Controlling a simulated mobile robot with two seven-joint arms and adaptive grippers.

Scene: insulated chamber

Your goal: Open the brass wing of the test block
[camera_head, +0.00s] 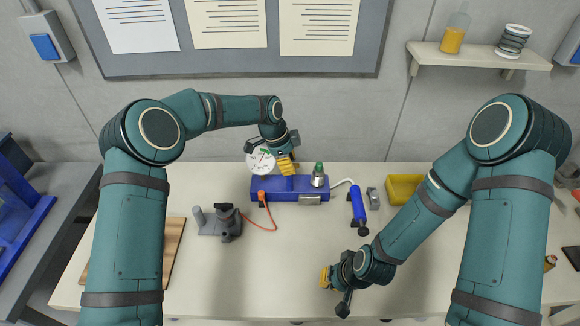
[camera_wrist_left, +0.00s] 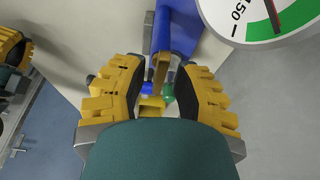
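The blue test block (camera_head: 264,190) lies at the back middle of the table, with a white dial gauge (camera_head: 259,161) at its left and a green-topped silver fitting (camera_head: 318,177) at its right. My left gripper (camera_head: 284,160) is over the block and hides part of it in the head view. In the left wrist view, its yellow-padded fingers (camera_wrist_left: 160,92) are spread. A narrow brass wing (camera_wrist_left: 161,70) shows between them, apart from both pads. The blue block (camera_wrist_left: 161,28) also shows beyond it. My right gripper (camera_head: 338,285) is low over the front middle of the table; its finger gap is unclear.
A grey clamp-like fixture (camera_head: 222,222) and an orange cable (camera_head: 265,226) are left of the block. A blue-handled tool (camera_head: 357,204), a small metal piece (camera_head: 373,197) and a yellow bin (camera_head: 402,190) are to its right. The middle of the table is clear.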

